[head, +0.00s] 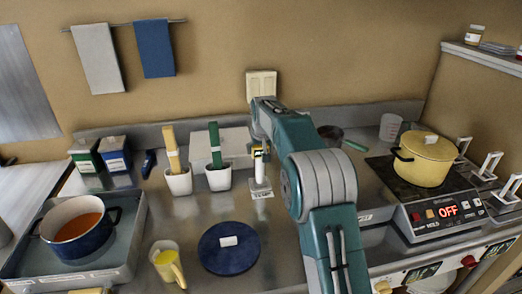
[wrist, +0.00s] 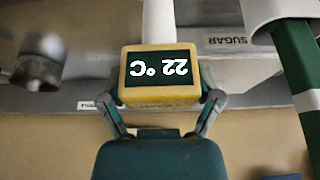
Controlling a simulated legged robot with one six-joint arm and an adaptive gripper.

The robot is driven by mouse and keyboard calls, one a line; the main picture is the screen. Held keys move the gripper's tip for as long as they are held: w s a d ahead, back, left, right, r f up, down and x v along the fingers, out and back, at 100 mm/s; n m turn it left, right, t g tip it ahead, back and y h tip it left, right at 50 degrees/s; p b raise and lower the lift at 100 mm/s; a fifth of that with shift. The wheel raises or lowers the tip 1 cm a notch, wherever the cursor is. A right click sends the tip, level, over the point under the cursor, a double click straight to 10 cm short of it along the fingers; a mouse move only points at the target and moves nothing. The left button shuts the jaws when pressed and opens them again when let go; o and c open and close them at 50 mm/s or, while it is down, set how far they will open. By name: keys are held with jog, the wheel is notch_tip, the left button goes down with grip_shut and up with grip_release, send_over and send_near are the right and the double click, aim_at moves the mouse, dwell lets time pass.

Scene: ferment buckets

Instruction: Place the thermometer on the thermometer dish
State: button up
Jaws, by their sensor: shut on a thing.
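The thermometer (wrist: 160,78) is a yellow block with a dark display reading 22 °C, upside down in the wrist view. My gripper (wrist: 160,98) is shut on it, one finger on each side. In the head view my gripper (head: 261,150) is over the mid counter, right of the green-handled pot, with a bit of yellow at its tip. A white upright piece (head: 260,172) shows just below it, above a small counter label; I cannot tell whether it is part of the thermometer or a stand. I cannot clearly pick out the thermometer dish.
Two white pots (head: 178,183) hold yellow and green sticks. A dark blue disc (head: 229,255) lies in front. A blue pot (head: 76,238) of orange liquid stands left. A yellow pot (head: 426,160) sits on the cooker right. A yellow jug (head: 166,262) stands front left.

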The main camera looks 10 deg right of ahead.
jog(key=shift+f, duration=0.1)
jog(key=o, duration=1.1)
jog(key=shift+f, duration=0.1)
jog(key=v, duration=1.2)
jog(key=s+r, duration=0.5)
jog(key=s, duration=0.6)
jog(key=s+f, duration=0.3)
jog(key=s, duration=0.7)
jog(key=s+f, duration=0.2)
jog(key=s, duration=0.9)
jog(key=s+f+t, duration=0.1)
jog(key=s+f, duration=0.2)
jog(key=s, duration=0.7)
jog(key=shift+s+f, duration=0.25)
jog(key=shift+f, duration=0.05)
